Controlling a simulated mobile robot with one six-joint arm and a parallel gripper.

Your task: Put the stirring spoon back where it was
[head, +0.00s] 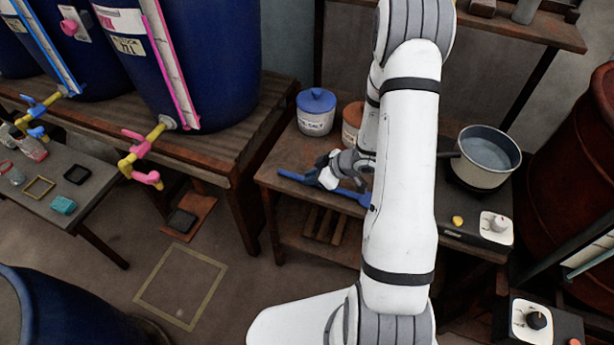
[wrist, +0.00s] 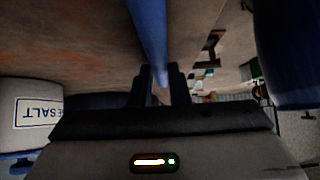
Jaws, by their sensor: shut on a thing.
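The blue stirring spoon (head: 291,175) is at the small wooden table, left of my arm. Its long thin shape runs from left to right past my gripper (head: 326,180). My gripper is shut on the spoon. In the wrist view the blue handle (wrist: 148,35) runs up from between the dark fingers (wrist: 163,88). The spoon is low over the tabletop or touching it; I cannot tell which. Part of the spoon is hidden by the gripper.
A salt jar (head: 316,113) with a blue lid stands behind the spoon, with an orange jar (head: 352,118) beside it. A pot (head: 485,157) stands on a burner to the right. Blue vats (head: 190,60) with taps stand on the bench at left.

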